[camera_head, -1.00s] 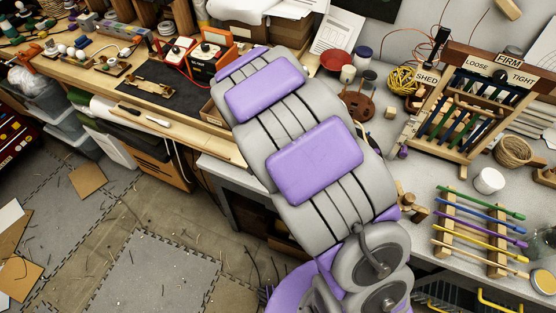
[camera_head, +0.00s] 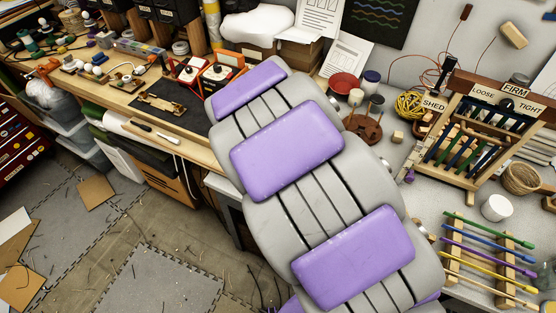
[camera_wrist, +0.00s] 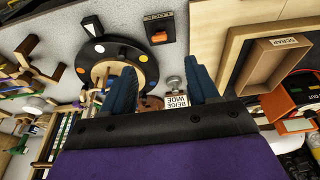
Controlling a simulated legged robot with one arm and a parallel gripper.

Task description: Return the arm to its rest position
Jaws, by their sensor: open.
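My arm, grey with purple pads, rises through the middle of the head view, in front of the workbench. My gripper is hidden in the head view. In the wrist view my gripper (camera_wrist: 157,90) shows two dark blue fingers held well apart, with nothing between them. Past the fingers are a dark round disc with coloured dots (camera_wrist: 117,65) and a small label reading "BEIGE WIDE" (camera_wrist: 177,102). Both look apart from the fingers.
The grey bench at right holds a rack signed LOOSE, FIRM, TIGHT (camera_head: 487,125), a stand of coloured rods (camera_head: 490,260), a white cup (camera_head: 496,208) and a red bowl (camera_head: 344,84). A scrap tray (camera_wrist: 272,65) shows in the wrist view. Open floor (camera_head: 165,280) lies at left.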

